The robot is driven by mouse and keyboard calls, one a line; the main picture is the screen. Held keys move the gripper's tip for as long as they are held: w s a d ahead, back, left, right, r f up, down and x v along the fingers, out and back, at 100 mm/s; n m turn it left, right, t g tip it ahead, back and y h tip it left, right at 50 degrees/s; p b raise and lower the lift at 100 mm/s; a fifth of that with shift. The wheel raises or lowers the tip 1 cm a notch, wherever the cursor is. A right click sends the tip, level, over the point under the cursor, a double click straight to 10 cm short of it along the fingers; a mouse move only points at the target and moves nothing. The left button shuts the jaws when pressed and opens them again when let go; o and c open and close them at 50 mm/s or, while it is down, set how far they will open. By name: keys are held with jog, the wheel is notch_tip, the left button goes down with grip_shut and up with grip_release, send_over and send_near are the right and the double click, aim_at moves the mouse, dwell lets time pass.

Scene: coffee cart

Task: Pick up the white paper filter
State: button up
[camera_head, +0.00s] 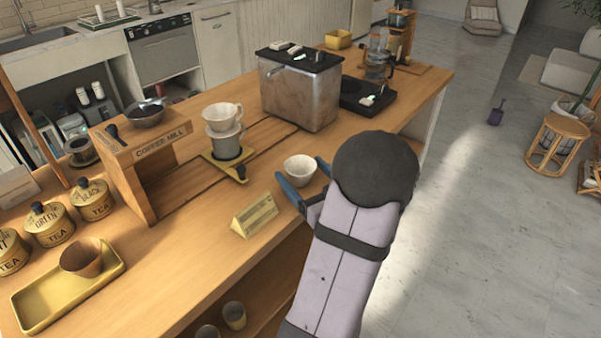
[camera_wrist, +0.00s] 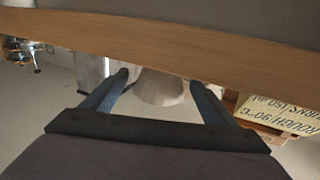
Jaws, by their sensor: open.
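The white paper filter (camera_head: 300,169) sits on the wooden counter, a pale cup-like shape with an open top. My gripper (camera_head: 301,171) is open, with one blue finger on each side of the filter. In the wrist view the filter (camera_wrist: 160,92) shows between the two fingertips of my gripper (camera_wrist: 158,80). I cannot tell whether either finger touches it. Its lower part is partly hidden in the head view.
A white dripper (camera_head: 222,114) on a stand is left of the filter. A folded sign (camera_head: 254,216) stands in front, near the counter edge. A metal box machine (camera_head: 300,92) is behind. Bare wooden counter (camera_head: 190,235) lies to the left.

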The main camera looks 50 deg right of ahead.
aim_at(294, 162)
jog(key=shift+p+x, duration=0.55)
jog(key=shift+x, duration=2.15)
jog(key=shift+r, duration=0.15)
jog(key=c, duration=1.1)
